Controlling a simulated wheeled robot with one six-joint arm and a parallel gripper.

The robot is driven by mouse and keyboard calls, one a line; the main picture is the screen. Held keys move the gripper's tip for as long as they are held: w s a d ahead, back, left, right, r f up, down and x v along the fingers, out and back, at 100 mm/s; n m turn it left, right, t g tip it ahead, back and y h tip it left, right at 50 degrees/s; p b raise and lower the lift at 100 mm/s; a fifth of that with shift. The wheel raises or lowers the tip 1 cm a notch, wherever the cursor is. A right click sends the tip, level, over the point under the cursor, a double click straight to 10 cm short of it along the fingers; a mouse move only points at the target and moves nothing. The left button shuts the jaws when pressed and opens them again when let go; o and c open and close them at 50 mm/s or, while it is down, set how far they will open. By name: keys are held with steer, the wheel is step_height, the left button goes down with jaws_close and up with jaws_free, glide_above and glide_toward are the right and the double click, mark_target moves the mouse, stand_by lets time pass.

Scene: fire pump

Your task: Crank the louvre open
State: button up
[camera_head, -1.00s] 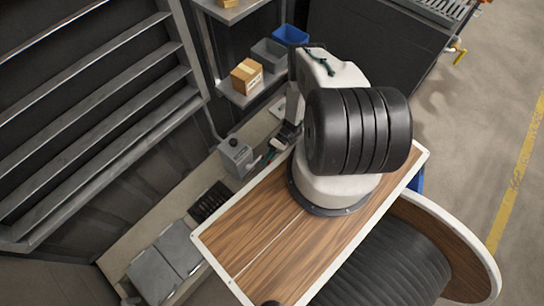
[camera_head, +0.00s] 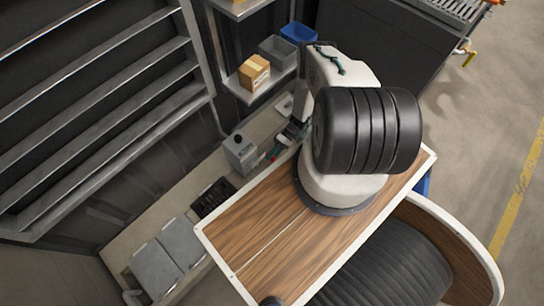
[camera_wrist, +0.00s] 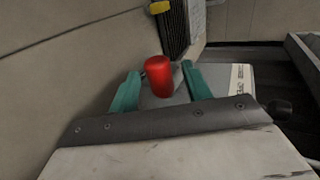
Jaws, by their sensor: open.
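The louvre (camera_head: 95,115) stands at the left in the head view, with long grey slats and dark bands between them. A grey crank box (camera_head: 240,154) with a dark knob on top stands on the ledge to its right. A red handle shows beside the box; in the wrist view the red handle (camera_wrist: 158,77) is an upright cylinder. My gripper (camera_wrist: 160,70) is open, with its teal fingers on either side of the red handle. I cannot tell whether either finger touches it. In the head view my arm partly hides the gripper.
A shelf with a cardboard box (camera_head: 254,72), a grey bin (camera_head: 278,52) and a blue bin (camera_head: 298,33) stands behind my arm. Grey lidded boxes (camera_head: 170,253) lie on the ledge at the lower left. Open floor lies at the right.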

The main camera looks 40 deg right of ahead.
steer(key=v, duration=0.7)
stand_by(0.4)
